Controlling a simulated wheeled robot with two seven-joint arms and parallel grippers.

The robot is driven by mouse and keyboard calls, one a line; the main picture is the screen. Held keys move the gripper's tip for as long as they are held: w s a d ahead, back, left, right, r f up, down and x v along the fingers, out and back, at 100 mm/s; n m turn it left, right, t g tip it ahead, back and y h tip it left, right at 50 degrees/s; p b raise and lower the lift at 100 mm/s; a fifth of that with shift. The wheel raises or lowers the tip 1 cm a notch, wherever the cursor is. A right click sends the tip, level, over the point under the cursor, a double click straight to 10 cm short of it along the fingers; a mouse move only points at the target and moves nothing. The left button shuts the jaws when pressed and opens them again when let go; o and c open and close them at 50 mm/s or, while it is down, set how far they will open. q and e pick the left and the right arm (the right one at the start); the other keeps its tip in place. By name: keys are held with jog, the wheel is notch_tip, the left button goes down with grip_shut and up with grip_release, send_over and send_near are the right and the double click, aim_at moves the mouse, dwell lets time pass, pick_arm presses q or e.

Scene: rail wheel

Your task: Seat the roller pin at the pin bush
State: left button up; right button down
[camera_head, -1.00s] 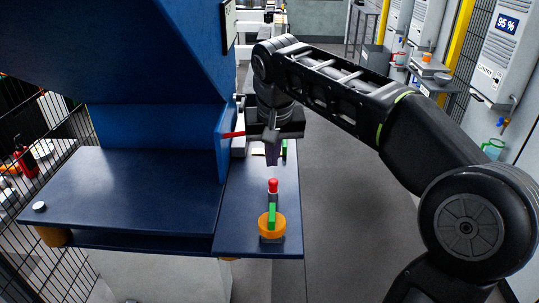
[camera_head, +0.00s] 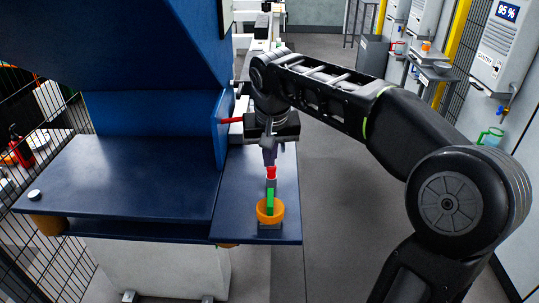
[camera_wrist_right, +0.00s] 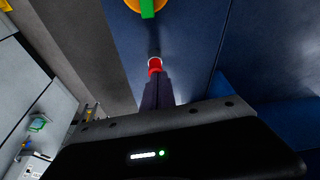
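I cannot clearly identify the pin bush. My left gripper is not in view.
An orange ring (camera_head: 264,213) with an upright green piece (camera_head: 270,200) stands just in front of the red-topped piece. A blue machine wall (camera_head: 150,130) with a red lever (camera_head: 231,120) rises at left. Open floor (camera_head: 335,200) lies right of the shelf (camera_head: 235,195).

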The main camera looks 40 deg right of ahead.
dwell(0.5)
notch_tip(320, 180, up, 2)
jog(key=shift+p, duration=0.85)
jog(key=shift+r, duration=1)
